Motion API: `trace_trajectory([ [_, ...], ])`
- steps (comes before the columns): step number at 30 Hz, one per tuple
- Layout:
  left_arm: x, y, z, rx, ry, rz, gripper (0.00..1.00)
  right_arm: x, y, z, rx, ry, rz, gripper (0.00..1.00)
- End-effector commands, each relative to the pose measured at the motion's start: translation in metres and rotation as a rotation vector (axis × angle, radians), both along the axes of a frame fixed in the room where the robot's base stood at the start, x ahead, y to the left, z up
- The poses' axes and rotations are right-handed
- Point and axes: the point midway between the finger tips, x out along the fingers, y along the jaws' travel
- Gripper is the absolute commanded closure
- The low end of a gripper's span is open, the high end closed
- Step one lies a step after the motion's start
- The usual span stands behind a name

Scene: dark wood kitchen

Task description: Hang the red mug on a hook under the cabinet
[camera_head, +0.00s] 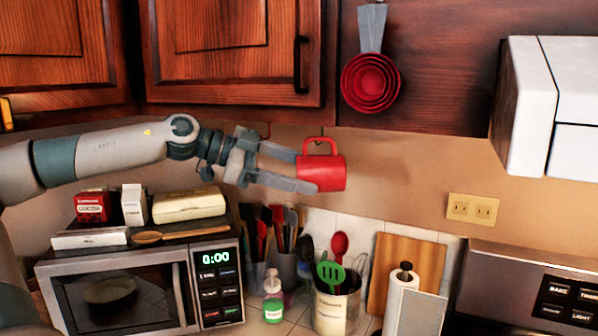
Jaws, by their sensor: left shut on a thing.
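The red mug (330,174) is in the middle of the head view, lying on its side in the air with its handle pointing up. My left gripper (303,172) comes in from the left and is shut on the mug, with one finger above and one low along its body. A small dark hook (319,136) under the cabinet (230,118) shows right at the top of the handle. I cannot tell whether the hook passes through the handle. Another hook (265,134) sits further left, behind my gripper. My right gripper is not in view.
Below are a microwave (120,295) with boxes on top, utensil holders (332,312), a green-liquid bottle (273,302), a cutting board (418,262) and a paper towel roll (402,290). Red measuring cups (370,84) hang on the right.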

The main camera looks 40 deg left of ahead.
Motion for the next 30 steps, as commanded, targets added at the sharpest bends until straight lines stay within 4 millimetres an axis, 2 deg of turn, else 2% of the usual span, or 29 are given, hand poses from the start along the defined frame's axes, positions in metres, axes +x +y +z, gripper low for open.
trace_trajectory([
  [11,0.0000,0.0000,0.0012,0.000,-0.002,0.000,0.72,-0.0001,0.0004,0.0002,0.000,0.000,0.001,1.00],
  [12,-0.0001,0.0001,0.0012,0.000,-0.002,0.001,0.35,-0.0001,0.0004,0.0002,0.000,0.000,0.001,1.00],
  [14,0.0000,0.0000,0.0011,0.000,-0.002,0.000,0.21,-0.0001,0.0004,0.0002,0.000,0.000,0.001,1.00],
  [15,0.0000,0.0001,0.0010,0.000,-0.002,0.000,0.18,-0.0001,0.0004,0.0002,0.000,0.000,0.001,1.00],
  [25,-0.0014,0.0010,-0.0001,0.001,0.000,0.000,0.18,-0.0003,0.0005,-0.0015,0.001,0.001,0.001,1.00],
  [30,-0.0086,0.0062,0.0026,0.003,-0.002,0.001,0.18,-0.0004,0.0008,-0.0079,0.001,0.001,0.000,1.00],
])
